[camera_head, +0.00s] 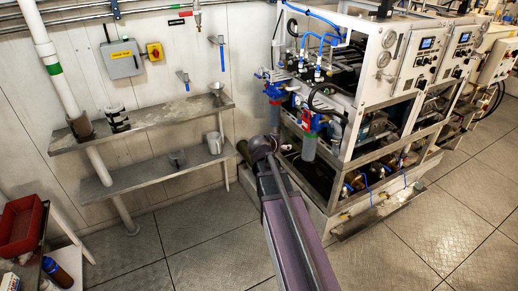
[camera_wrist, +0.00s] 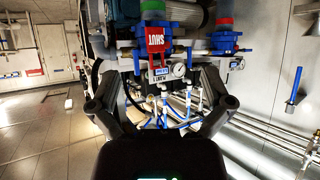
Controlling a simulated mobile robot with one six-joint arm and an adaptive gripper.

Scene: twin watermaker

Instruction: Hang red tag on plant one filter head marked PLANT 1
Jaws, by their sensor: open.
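A red tag (camera_wrist: 156,40) with white lettering, upside down in the wrist view, lies against a blue filter head (camera_wrist: 180,13). Its hanging point cannot be made out. A small white plate (camera_wrist: 159,75) with a blue label and dark lettering sits by a round gauge (camera_wrist: 180,70); the lettering is too small to read surely. In the head view, red shows at the front blue filter head (camera_head: 314,124), above a grey bowl. My gripper (camera_wrist: 164,85) is open, its two fingers apart on either side of the plate, with nothing seen held. In the head view, it is partly hidden behind my arm.
A second blue filter head (camera_wrist: 224,42) stands beside the first. The white frame (camera_head: 350,100) carries hoses, pipes and gauges close around my gripper. A two-level wall shelf (camera_head: 150,118) with cups stands left. A red bin (camera_head: 20,228) is far left. The floor between is clear.

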